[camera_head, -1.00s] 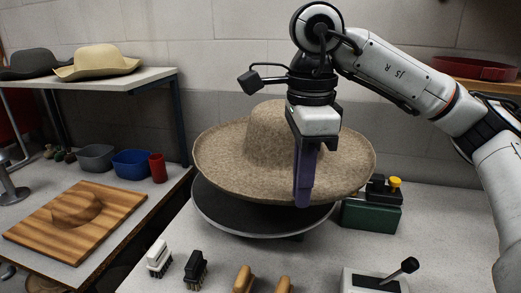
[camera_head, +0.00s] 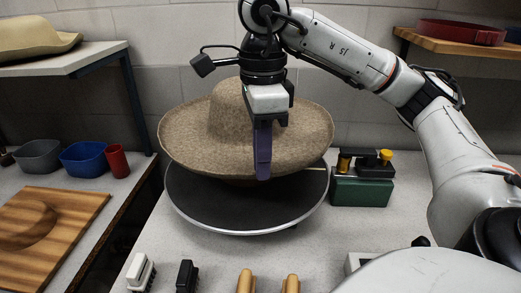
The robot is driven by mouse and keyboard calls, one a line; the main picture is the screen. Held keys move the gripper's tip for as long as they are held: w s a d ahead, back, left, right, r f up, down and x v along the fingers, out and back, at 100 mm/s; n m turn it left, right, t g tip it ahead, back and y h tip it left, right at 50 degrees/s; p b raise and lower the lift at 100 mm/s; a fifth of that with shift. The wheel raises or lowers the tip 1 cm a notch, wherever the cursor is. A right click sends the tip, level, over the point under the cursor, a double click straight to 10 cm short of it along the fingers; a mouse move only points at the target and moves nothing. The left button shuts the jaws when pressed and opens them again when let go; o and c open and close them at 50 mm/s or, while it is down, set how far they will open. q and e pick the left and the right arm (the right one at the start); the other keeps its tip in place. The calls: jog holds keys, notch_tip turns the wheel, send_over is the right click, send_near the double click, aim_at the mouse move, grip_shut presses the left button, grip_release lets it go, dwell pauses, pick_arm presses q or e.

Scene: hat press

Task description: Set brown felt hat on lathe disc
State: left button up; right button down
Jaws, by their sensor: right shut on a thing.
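The brown felt hat (camera_head: 215,132) is crown up and slightly tilted over the round dark lathe disc (camera_head: 240,205). Its brim covers the back part of the disc; a gap shows between brim and disc at the front right, and I cannot tell whether they touch elsewhere. My right gripper (camera_head: 263,165) comes down from above and is shut on the front right part of the hat's brim, its purple finger in front of the felt. The finger hides part of the hat. My left gripper is not in view.
A green box with a yellow knob (camera_head: 362,190) stands right of the disc. Brushes (camera_head: 140,272) and wooden-handled tools (camera_head: 246,281) lie at the front edge. A wooden hat block (camera_head: 50,235), cups (camera_head: 85,158) and another hat (camera_head: 35,37) are at left.

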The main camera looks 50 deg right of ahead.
notch_tip(320, 180, down, 3)
jog(key=shift+r+b, duration=0.2)
jog(key=shift+b, duration=0.8)
jog(key=shift+f+b, duration=0.75)
jog(key=shift+f, duration=0.15)
notch_tip(320, 180, down, 4)
jog(key=b, duration=0.3)
jog(key=shift+f+b, duration=0.85)
jog(key=shift+f, duration=0.05)
